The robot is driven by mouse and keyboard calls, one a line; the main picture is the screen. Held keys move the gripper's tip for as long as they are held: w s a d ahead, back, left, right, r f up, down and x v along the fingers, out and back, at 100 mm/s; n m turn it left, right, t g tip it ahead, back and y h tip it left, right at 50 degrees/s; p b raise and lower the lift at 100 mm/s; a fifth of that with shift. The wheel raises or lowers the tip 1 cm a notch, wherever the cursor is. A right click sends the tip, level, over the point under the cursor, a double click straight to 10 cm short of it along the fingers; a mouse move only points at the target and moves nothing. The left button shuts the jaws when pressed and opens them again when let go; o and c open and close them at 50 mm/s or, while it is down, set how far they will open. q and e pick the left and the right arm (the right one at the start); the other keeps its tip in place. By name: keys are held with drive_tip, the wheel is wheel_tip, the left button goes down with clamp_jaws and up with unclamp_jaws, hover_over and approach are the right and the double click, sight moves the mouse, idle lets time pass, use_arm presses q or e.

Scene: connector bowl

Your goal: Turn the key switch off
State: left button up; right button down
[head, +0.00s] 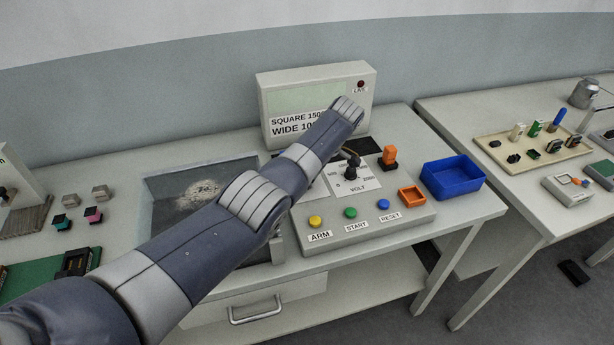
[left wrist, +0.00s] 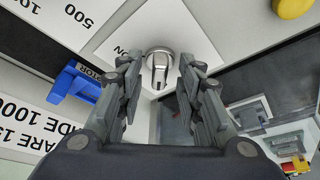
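The key switch (left wrist: 159,62) shows in the left wrist view as a round silver lock with a key-like tab, on a white plate with the word ON beside it. My left gripper (left wrist: 160,78) is open, with one finger on each side of the key's tab. Whether either finger touches it I cannot tell. In the head view my left arm crosses the console (head: 408,220) and hides the key switch and the gripper. My right gripper is in neither view.
The console carries a yellow ARM button (head: 315,221), a green START button (head: 350,213), a blue RESET button (head: 383,204) and a black VOLT knob (head: 352,169). A display box (head: 362,95) stands behind. A blue bin (head: 453,178) is to the right. A blue lever (left wrist: 77,87) lies near my left gripper.

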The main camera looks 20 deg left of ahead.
use_arm(q)
drive_tip(key=v, duration=1.1)
drive_tip(key=shift+r, duration=0.3)
drive_tip(key=shift+s+d, duration=0.1)
drive_tip(key=shift+d, duration=0.1)
